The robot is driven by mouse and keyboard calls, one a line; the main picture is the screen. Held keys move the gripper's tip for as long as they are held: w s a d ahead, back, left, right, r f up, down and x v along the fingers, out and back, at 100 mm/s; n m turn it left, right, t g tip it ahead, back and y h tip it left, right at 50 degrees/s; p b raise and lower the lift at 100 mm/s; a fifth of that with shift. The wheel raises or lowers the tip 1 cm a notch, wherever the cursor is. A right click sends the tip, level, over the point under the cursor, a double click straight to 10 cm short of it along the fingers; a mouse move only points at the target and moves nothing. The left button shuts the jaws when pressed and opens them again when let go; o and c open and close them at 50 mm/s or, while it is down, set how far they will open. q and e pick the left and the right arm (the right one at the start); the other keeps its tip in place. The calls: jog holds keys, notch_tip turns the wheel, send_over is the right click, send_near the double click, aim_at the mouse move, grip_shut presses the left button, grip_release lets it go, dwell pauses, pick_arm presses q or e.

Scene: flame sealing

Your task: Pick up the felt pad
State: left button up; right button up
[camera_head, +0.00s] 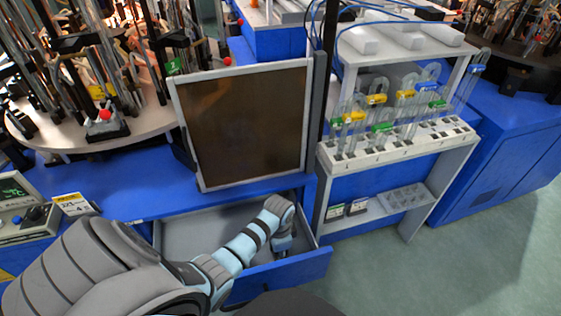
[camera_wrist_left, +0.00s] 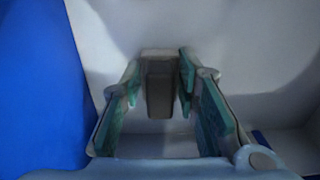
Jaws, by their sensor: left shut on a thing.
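My left gripper (camera_head: 283,246) reaches down into an open blue-fronted drawer (camera_head: 290,268). In the left wrist view its two green-lined fingers (camera_wrist_left: 159,90) stand either side of a small grey-brown block, the felt pad (camera_wrist_left: 159,92). The gripper is shut on the pad, inside the pale drawer (camera_wrist_left: 110,30). In the head view the pad is hidden by the gripper and wrist. My right gripper is not in view.
A dark framed panel (camera_head: 245,120) stands upright behind the drawer. To the right is a white rack (camera_head: 400,146) holding several glass tubes with coloured clips. A round table (camera_head: 150,121) crowded with rods is at the left. The floor (camera_head: 470,255) at the right is clear.

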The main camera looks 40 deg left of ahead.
pick_arm(q)
notch_tip(320, 180, up, 20)
jog(key=p, duration=0.7)
